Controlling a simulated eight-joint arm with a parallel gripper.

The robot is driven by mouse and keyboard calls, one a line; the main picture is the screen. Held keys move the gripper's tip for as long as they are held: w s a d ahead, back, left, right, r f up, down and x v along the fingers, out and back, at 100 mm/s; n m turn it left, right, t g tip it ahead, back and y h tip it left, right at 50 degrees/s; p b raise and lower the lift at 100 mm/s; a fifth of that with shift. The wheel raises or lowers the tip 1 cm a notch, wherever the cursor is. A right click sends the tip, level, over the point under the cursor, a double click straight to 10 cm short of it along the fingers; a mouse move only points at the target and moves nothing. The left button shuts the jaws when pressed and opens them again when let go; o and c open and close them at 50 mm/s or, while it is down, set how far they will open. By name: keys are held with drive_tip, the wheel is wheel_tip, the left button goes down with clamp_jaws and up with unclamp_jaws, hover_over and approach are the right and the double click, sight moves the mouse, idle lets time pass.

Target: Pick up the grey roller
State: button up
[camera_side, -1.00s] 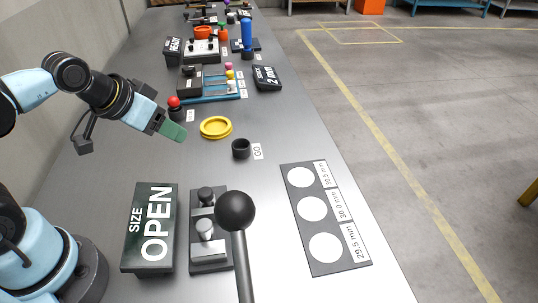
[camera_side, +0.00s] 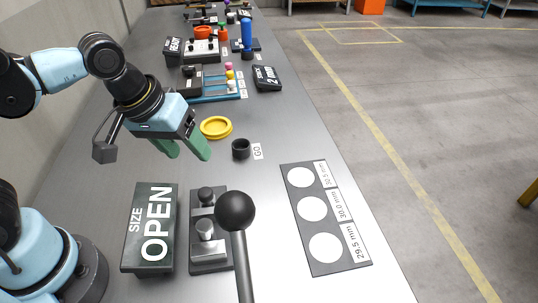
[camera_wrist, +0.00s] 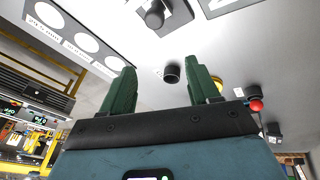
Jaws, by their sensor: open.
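A grey metal roller (camera_side: 205,229) stands in a dark fixture (camera_side: 211,262) beside the SIZE OPEN sign in the side view. A darker knob-like piece (camera_side: 206,195) stands behind it on the same fixture. My gripper (camera_side: 187,152) is open and empty, above the table to the left of the yellow dish, with its green fingers apart. It is well behind the roller and apart from it. In the wrist view, the fingers (camera_wrist: 162,82) frame a dark cup. Part of a dark fixture with a knob (camera_wrist: 154,17) shows at the top there; I cannot tell the roller in it.
The SIZE OPEN sign (camera_side: 150,228) stands left of the fixture. A ball-topped lever (camera_side: 236,211) rises in front. The dark cup (camera_side: 241,149) marked GO and the yellow dish (camera_side: 216,127) lie behind. A size plate with three white circles (camera_side: 318,252) lies at right.

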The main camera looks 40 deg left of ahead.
sight(204, 224)
drive_tip(key=s+d+n+g, duration=0.1)
drive_tip(key=d, duration=0.2)
drive_tip(key=s+d+n+g, duration=0.1)
drive_tip(key=s+d+n, duration=0.1)
drive_tip(key=d, duration=0.1)
drive_tip(key=s+d+n+g+y, duration=0.1)
drive_tip(key=s+d+n+g, duration=0.1)
drive_tip(key=shift+s+d+r, duration=0.15)
drive_tip(key=shift+d+r, duration=0.1)
drive_tip(key=shift+d, duration=0.15)
drive_tip(key=shift+f, duration=3.35)
drive_tip(key=shift+s+a+f, duration=0.1)
drive_tip(key=shift+a+f, duration=0.1)
drive_tip(key=shift+f, duration=1.15)
drive_tip(key=shift+a+f, duration=0.15)
drive_tip(key=shift+f, duration=1.15)
clamp_jaws()
